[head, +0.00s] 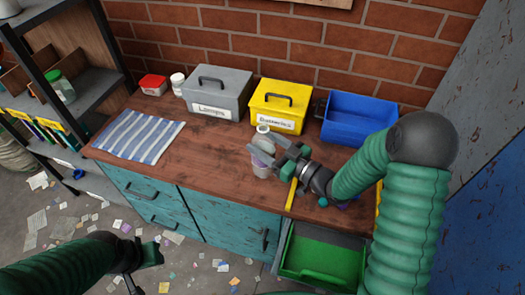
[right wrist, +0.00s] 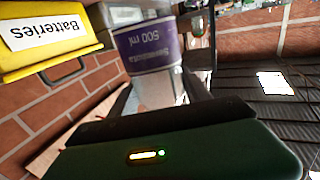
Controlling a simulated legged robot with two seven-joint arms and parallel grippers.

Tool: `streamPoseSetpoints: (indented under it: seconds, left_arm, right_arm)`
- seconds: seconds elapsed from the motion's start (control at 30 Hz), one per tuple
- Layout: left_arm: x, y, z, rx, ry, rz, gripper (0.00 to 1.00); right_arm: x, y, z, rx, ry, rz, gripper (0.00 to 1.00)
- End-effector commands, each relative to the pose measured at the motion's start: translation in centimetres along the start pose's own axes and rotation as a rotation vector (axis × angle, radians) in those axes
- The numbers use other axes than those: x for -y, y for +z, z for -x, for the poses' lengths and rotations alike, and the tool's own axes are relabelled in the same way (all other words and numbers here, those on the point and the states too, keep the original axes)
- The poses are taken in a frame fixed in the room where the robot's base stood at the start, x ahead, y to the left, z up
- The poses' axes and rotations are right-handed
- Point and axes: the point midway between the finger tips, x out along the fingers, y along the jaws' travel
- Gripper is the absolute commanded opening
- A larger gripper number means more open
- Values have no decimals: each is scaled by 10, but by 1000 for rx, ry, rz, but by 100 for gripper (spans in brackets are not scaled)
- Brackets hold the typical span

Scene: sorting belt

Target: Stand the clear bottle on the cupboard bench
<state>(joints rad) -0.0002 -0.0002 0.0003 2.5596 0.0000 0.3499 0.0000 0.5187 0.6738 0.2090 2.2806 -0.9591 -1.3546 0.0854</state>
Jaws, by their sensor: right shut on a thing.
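The clear bottle (head: 262,171) has a white cap and a purple label. In the head view it looks upright at the bench (head: 215,165), near its front edge. My right gripper (head: 268,160) is shut on it from the right, around its middle. In the right wrist view the bottle (right wrist: 150,48) is between the fingers, and its label reads 500 ml upside down. I cannot tell whether its base touches the bench top. My left gripper (head: 145,256) is low at the left, over the floor, away from the bench; its jaw opening is unclear.
A grey box (head: 216,93), a yellow Batteries box (head: 277,106) and a blue bin (head: 357,119) stand along the brick wall. A striped cloth (head: 139,136) lies at the left. A yellow-handled tool (head: 291,194) lies by the gripper. A green drawer (head: 322,258) is open below.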

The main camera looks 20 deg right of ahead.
Motion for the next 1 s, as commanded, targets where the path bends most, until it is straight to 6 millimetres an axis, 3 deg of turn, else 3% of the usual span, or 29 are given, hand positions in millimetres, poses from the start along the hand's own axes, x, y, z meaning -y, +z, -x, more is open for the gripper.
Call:
streamPoseSetpoints:
  seconds: [0.03, 0.2, 0.53, 0.57, 0.73, 1.0]
  left_arm:
    - [0, 0, 0, 0, 0, 0, 36]
    - [0, 2, -7, 1, 0, 0, 36]
    - [0, 2, -8, 1, 0, 0, 36]
    - [0, 2, -9, 1, 0, 0, 36]
    - [0, 2, -8, 1, 0, 0, 36]
    - [0, 2, -7, 1, 0, 0, 36]
  right_arm:
    - [-3, 0, -7, -2, -1, 1, 0]
    - [-3, 34, -7, 1, 0, -4, 0]
    - [-3, 38, -6, -1, 1, -1, 0]
    - [-3, 39, -6, -1, 1, -1, 57]
    - [-3, 38, -6, -1, 0, -1, 78]
    - [-3, 36, -6, -1, 0, 0, 78]
